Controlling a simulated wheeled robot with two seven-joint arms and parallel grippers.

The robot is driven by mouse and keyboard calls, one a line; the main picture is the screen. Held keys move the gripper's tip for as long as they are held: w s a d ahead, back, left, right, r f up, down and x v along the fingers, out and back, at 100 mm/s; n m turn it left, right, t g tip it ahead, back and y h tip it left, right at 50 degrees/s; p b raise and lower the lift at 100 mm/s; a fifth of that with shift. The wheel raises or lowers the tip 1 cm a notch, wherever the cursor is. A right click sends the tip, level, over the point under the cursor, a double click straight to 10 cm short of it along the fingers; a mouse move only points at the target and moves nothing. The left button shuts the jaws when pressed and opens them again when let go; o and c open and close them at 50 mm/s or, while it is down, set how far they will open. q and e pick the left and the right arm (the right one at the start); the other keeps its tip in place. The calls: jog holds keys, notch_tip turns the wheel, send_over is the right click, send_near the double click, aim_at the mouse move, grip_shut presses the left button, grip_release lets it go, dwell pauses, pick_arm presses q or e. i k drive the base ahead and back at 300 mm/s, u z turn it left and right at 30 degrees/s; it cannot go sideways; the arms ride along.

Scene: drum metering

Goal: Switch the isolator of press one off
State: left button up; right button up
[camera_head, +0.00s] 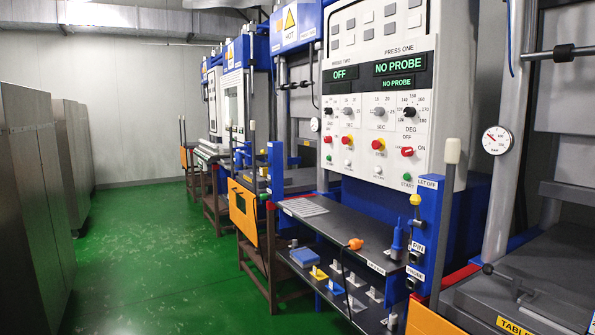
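The control panel (379,155) stands upright at the upper middle right. Its right half is labelled PRESS ONE and its left half PRESS TWO. The isolator of press one is a red knob (407,152) at the right of the panel, with OFF printed above it and ON to its right. Its handle seems to lie sideways towards ON, but it is small. The press one displays (400,65) read NO PROBE in green. The press two display (340,73) reads OFF. Neither of my grippers is in view.
Red-and-yellow buttons (378,145) and a green button (407,177) sit near the isolator. A blue post (428,225) and a white-tipped lever (451,150) stand in front at right. The green floor at left is clear.

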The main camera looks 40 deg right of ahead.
aim_at(407, 151)
jog(key=z, duration=0.1)
jog(key=i, duration=2.55)
jog(key=z, duration=1.6)
jog(key=i, duration=1.3)
jog(key=z, duration=1.2)
